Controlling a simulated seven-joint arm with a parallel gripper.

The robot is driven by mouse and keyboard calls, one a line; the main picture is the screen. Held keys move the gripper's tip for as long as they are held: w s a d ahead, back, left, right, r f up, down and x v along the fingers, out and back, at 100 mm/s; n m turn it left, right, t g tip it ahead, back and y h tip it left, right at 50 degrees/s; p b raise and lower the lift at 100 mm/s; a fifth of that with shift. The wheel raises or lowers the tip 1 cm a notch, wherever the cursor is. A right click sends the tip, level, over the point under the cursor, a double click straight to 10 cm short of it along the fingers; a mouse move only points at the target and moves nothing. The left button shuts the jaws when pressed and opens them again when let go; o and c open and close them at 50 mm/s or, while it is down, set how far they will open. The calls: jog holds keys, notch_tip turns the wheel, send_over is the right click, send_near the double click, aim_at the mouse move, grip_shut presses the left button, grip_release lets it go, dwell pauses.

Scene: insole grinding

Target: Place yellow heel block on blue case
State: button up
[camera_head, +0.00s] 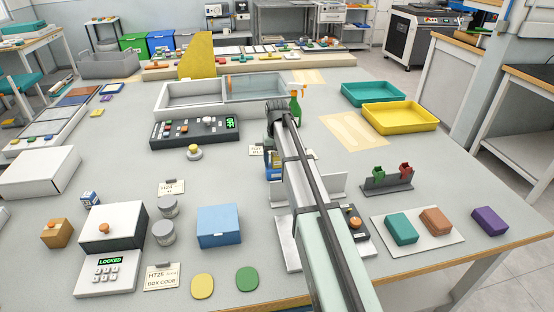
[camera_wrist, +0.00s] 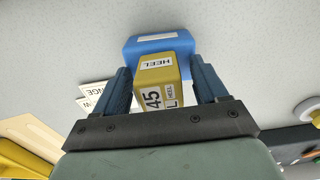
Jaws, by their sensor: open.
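The yellow heel block (camera_wrist: 160,75), labelled HEEL and 45 L, stands between the two blue fingers of my open gripper (camera_wrist: 159,68) in the wrist view. The blue case (camera_wrist: 145,46), with a white label, shows just beyond and below the block. The block overlaps it in the picture; whether they touch is hard to see. In the head view my arm covers most of this spot, and only small blue and yellow patches show beside it.
The black control panel (camera_head: 196,131) is left of my arm. A teal tray (camera_head: 372,94) and a yellow tray (camera_head: 400,117) are at right. A blue box (camera_head: 218,226) and the white keypad box (camera_head: 108,228) stand at front left. A two-peg rack (camera_head: 387,184) is right of my arm.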

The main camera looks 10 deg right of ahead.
aim_at(277, 154)
jog(key=shift+r, duration=0.1)
notch_tip(277, 154, up, 12)
dwell(0.6)
